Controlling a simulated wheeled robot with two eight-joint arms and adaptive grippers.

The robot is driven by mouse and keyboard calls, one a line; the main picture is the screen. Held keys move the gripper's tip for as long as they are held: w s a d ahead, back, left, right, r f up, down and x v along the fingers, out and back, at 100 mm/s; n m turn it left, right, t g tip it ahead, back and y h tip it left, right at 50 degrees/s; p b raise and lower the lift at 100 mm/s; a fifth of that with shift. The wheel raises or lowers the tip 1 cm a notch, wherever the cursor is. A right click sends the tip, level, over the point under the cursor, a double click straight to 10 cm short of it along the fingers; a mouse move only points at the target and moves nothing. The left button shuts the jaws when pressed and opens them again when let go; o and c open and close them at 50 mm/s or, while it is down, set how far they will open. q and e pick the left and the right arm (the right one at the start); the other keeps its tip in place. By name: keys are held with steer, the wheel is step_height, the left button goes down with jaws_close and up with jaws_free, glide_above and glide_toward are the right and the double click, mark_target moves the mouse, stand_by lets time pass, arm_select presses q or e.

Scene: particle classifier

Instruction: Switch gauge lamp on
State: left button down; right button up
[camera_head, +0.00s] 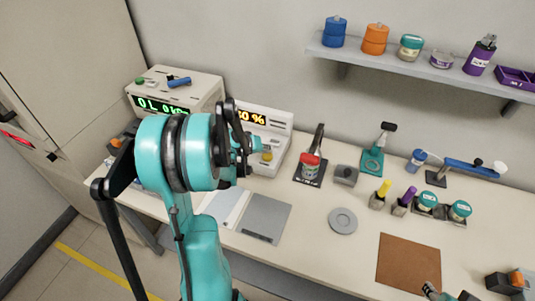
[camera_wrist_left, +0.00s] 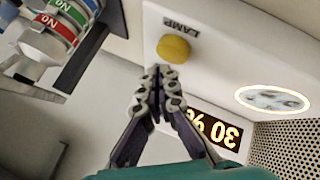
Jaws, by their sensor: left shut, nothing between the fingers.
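The gauge (camera_head: 277,119) is a white box with an orange "30 %" display, partly hidden behind my left arm. Its yellow button (camera_head: 267,156) shows just right of my left gripper (camera_head: 244,143). In the left wrist view, the yellow button (camera_wrist_left: 173,49) sits beside the printed word LAMP (camera_wrist_left: 180,27). A round dial (camera_wrist_left: 272,98) there has a bright, pale-yellow rim. My left gripper (camera_wrist_left: 160,76) is shut and empty, its fingertips right by the button's edge; I cannot tell whether they touch. What seems to be my right gripper (camera_head: 450,294) is cut off at the bottom edge.
A box with a green display (camera_head: 160,104) stands left of the gauge. A grey plate (camera_head: 264,219) lies in front. A shelf with jars (camera_head: 420,67) hangs above the back right.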

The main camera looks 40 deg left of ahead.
mark_target(266, 157)
arm_select(q)
steer(key=shift+r, duration=0.1)
step_height(266, 157, up, 5)
steer(key=p, duration=0.4)
stand_by(0.3)
stand_by(0.8)
